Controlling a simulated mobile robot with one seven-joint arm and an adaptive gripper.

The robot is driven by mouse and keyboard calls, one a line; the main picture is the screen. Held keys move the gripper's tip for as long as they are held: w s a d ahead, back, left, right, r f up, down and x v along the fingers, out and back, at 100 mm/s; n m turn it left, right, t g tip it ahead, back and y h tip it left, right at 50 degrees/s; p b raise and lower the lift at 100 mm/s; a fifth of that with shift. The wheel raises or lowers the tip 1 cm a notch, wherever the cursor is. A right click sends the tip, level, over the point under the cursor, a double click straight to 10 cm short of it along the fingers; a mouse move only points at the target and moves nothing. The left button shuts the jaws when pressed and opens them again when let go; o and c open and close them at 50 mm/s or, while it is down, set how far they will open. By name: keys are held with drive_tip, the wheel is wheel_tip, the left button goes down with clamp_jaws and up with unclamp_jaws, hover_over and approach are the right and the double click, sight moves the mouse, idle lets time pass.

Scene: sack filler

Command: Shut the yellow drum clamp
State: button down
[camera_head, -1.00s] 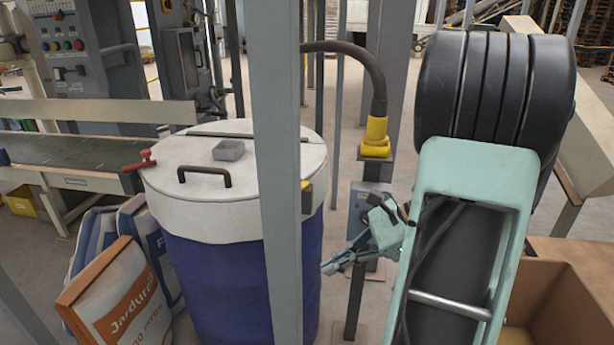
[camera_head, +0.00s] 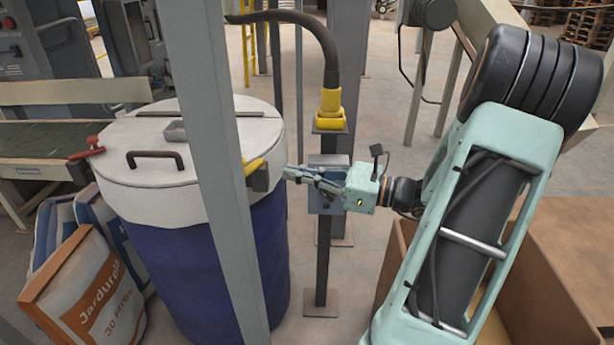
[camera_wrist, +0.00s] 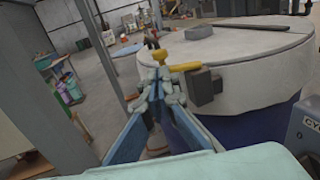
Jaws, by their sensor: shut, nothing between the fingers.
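The yellow drum clamp (camera_head: 256,167) sits on the right side of the white-topped blue drum (camera_head: 265,240), partly hidden by a grey post. Its yellow lever shows above a dark block. In the wrist view the yellow lever (camera_wrist: 184,67) sticks out to the left from the dark grey block (camera_wrist: 204,88) on the drum's side. My gripper (camera_head: 290,172) is shut and empty, just right of the clamp and pointing left at it. In the wrist view my fingertips (camera_wrist: 158,82) are just below and left of the lever. I cannot tell whether they touch it.
A grey upright post (camera_head: 212,170) stands before the drum. A red clamp (camera_head: 87,149) is on the drum's left side. A stand with a yellow hose fitting (camera_head: 330,110) is right of the drum. A cardboard box (camera_head: 540,285) is at lower right; sacks (camera_head: 85,300) lean at left.

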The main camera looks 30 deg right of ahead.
sight(259, 166)
drive_tip(key=b+x, duration=0.1)
drive_tip(key=x, duration=0.7)
drive_tip(key=shift+w+a, duration=0.3)
